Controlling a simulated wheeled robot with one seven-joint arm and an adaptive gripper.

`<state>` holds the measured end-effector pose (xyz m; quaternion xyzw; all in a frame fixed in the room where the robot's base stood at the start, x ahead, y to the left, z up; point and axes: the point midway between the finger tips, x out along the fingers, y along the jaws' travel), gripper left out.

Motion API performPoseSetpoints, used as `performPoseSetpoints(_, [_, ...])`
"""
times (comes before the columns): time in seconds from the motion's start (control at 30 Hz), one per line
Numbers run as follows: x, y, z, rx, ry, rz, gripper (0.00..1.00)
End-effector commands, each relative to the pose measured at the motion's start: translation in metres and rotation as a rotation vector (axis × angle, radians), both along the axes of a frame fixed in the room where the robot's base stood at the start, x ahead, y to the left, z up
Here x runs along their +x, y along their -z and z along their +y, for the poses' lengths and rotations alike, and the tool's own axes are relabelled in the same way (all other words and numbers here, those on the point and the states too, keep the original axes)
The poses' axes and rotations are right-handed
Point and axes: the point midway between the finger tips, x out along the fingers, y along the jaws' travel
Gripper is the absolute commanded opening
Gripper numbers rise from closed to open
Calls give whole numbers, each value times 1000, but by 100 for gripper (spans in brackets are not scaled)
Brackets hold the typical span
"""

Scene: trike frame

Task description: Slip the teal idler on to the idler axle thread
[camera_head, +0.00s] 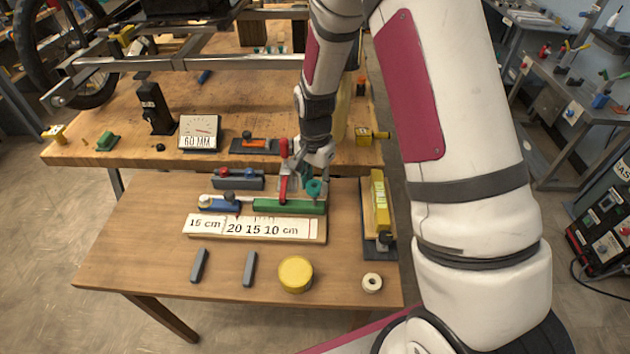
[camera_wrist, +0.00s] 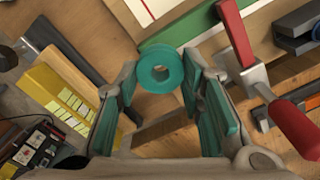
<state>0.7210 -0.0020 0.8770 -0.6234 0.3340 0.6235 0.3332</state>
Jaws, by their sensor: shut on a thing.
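The teal idler (camera_wrist: 160,68) is a small ring with a hole through its middle. In the wrist view it sits between the tips of my gripper (camera_wrist: 161,80), whose teal-padded fingers are shut on it. In the head view the idler (camera_head: 314,188) hangs below my gripper (camera_head: 311,180), close to the right end of a green block (camera_head: 290,206). I cannot tell whether it touches the block. I cannot pick out the idler axle thread in either view.
A red-handled clamp (camera_head: 284,170) stands just left of my gripper. A yellow block (camera_head: 379,203) on a dark base lies to the right. A ruler board (camera_head: 255,228) lies in front. The near table has free room around a yellow round tin (camera_head: 295,274) and a white ring (camera_head: 372,283).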

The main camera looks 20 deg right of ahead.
Motion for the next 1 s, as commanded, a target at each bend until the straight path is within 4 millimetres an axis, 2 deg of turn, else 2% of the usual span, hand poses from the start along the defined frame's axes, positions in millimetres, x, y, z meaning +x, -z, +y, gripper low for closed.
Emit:
performPoseSetpoints(0.5, [0, 0, 0, 0, 0, 0, 14])
performPoseSetpoints(1.0, [0, 11, 0, 1, 0, -1, 14])
